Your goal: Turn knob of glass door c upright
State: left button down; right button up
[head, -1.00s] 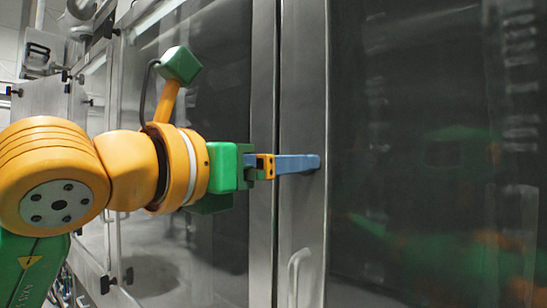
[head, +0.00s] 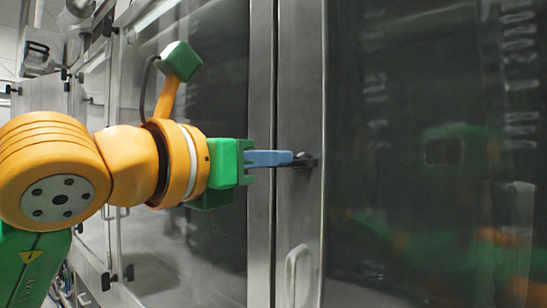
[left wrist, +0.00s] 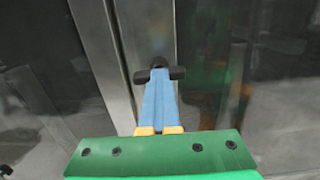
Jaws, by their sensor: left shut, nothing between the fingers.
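The black knob (head: 306,161) sits on the metal door frame, left of the large dark glass pane. In the left wrist view the knob (left wrist: 176,73) shows as a bar lying roughly crosswise, with a dark round part above it. My left gripper (head: 291,158) reaches in from the left with its blue fingers shut and empty. Its fingertips (left wrist: 160,72) are right at the knob and cover its middle. I cannot tell whether they touch it. My right gripper is not in view.
A pale door handle (head: 298,272) is on the same frame below the knob. The dark glass pane (head: 430,100) at the right reflects green and orange shapes. Another glass panel stands behind my left arm. A vertical seam runs left of the knob.

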pick_arm(q)
jog(key=shift+w+f, duration=0.1)
jog(key=shift+f, duration=0.05)
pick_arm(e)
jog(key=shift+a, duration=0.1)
pick_arm(q)
jog(key=c, duration=1.6)
grip_release()
jog(key=c, duration=0.8)
grip_release()
jog(key=o, duration=0.3)
jog(key=shift+d, duration=0.15)
jog(key=o, duration=0.5)
jog(key=shift+s+d+r, duration=0.3)
jog(key=shift+s+d, duration=0.35)
jog(key=shift+s, duration=0.05)
jog(key=shift+w+a, duration=0.2)
jog(key=shift+a, duration=0.05)
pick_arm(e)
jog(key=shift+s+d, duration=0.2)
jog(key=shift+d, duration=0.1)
pick_arm(q)
jog(key=shift+w+a+f, duration=0.15)
jog(key=shift+w+a, duration=0.1)
jog(key=shift+w, duration=0.05)
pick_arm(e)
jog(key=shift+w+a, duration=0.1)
